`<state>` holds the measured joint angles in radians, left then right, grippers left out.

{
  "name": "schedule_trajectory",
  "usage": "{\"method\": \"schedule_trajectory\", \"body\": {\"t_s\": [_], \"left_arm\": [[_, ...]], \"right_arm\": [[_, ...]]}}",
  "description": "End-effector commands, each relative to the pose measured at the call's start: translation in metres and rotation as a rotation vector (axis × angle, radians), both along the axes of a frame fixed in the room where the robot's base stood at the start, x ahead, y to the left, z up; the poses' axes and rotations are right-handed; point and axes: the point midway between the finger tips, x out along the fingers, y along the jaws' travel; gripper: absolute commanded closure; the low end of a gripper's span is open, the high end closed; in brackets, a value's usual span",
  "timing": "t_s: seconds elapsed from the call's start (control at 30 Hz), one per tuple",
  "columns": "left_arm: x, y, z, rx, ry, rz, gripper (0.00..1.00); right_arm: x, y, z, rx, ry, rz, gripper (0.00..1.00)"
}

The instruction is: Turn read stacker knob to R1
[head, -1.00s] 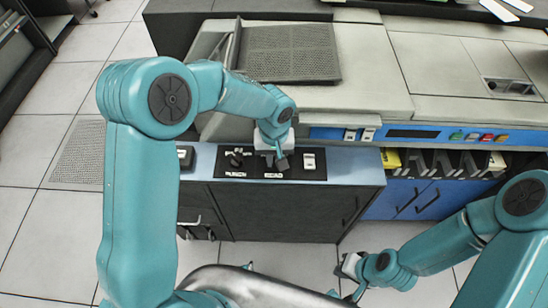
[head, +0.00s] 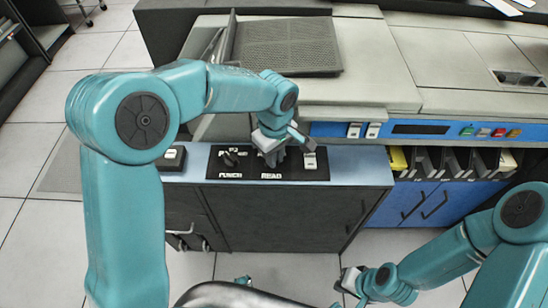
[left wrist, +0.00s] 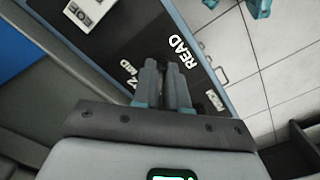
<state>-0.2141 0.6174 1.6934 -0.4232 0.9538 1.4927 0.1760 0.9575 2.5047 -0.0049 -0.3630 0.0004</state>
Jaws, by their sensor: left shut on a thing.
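My left gripper (head: 270,156) reaches down from above to the READ position on the black knob panel (head: 296,173). In the left wrist view its two fingers (left wrist: 164,68) are close together beside the white READ label (left wrist: 179,50). They are shut on the read stacker knob, which the fingers hide, so its pointing direction cannot be read. The PUNCH knob (head: 233,158) stands uncovered to the left, with its own label below. My right gripper (head: 346,284) hangs low at the right, away from the panel; its jaws are too small to read.
A dark button box (head: 173,158) is at the cabinet top's left end. Card pockets (head: 450,161) and a blue cabinet front (head: 428,200) lie to the right. Open tiled floor is in front.

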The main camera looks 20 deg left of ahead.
Motion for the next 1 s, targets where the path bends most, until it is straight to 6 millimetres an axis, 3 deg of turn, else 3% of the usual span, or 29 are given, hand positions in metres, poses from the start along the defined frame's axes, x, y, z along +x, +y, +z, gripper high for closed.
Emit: {"method": "schedule_trajectory", "body": {"t_s": [0.63,0.7,0.73,1.0], "left_arm": [[0.0018,-0.0009,0.0029,-0.002,-0.006,0.057,1.00],[0.0019,-0.0009,0.0029,-0.001,-0.006,0.057,0.71],[0.0018,-0.0009,0.0028,-0.002,-0.006,0.057,0.62],[0.0012,-0.0005,0.0015,-0.001,-0.003,0.056,0.62]], "right_arm": [[0.0000,0.0000,-0.0036,0.000,0.000,0.000,1.00],[0.0000,0.0000,-0.0036,0.000,0.000,0.000,1.00],[0.0000,0.0000,-0.0036,0.000,0.000,0.000,1.00],[0.0000,0.0000,-0.0038,0.000,0.000,0.000,1.00]]}}
